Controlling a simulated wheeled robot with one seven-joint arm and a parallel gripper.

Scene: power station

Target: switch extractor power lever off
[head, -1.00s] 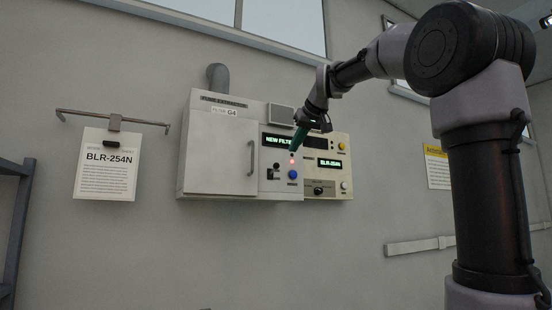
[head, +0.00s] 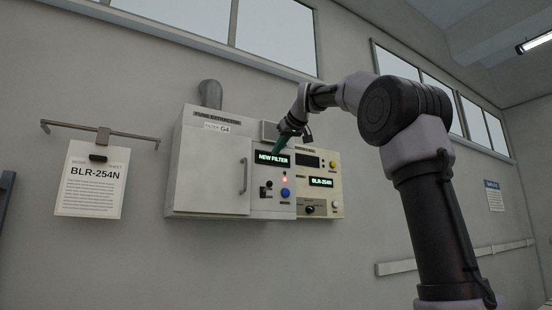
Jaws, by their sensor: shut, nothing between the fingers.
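The fume extractor (head: 209,165) is a white wall cabinet with a control panel on its right. A small black lever switch (head: 267,187) sits low on that panel, left of a blue button (head: 285,193). It is too small for me to tell whether it is up or down. My gripper (head: 277,149), with green fingers, is shut and empty. It is at the top of the panel, by the upper edge of the lit "NEW FILTER" display (head: 272,159), above the lever and apart from it.
A red light (head: 285,179) glows above the blue button. A second panel (head: 321,196) on the right has a "BLR-254N" display, a black knob and small buttons. A paper sheet (head: 91,181) hangs on the wall at left. The space in front of the panels is clear.

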